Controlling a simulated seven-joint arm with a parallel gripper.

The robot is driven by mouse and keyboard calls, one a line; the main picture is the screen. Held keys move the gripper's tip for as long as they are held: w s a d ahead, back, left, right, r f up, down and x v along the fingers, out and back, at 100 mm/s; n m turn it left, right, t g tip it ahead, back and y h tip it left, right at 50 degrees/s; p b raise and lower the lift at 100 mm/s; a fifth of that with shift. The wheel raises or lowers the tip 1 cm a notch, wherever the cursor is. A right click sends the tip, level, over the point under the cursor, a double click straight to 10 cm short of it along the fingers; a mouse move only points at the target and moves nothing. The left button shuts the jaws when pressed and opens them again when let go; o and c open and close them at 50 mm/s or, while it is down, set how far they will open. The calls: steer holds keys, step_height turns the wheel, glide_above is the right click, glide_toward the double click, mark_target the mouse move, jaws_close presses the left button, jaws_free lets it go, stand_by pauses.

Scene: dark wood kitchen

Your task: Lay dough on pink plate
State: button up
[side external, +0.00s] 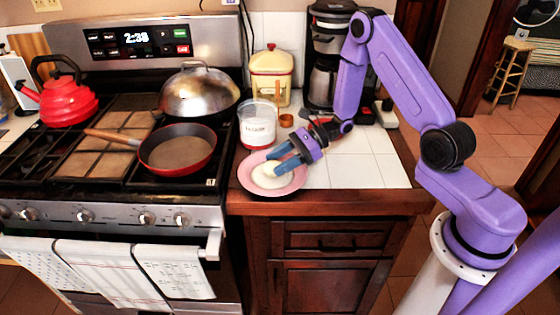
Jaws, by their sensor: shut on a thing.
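The pink plate (246,181) lies on the white tiled counter, near its front edge and just right of the stove. The dough (270,177) is a pale, round, flattish lump within the plate's rim. My gripper (279,160) reaches in from the right, with its blue fingers over the plate and shut on the dough. The fingers hide part of the dough and the plate's back right side. I cannot tell whether the dough touches the plate.
A clear container with white contents (257,128) stands close behind the plate. A yellow canister (271,75) and a coffee maker (327,45) stand farther back. A red pan (178,150) is on the stove at left. The counter right of the plate (360,172) is clear.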

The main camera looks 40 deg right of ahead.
steer(key=shift+f, duration=0.2)
steer(key=o, duration=1)
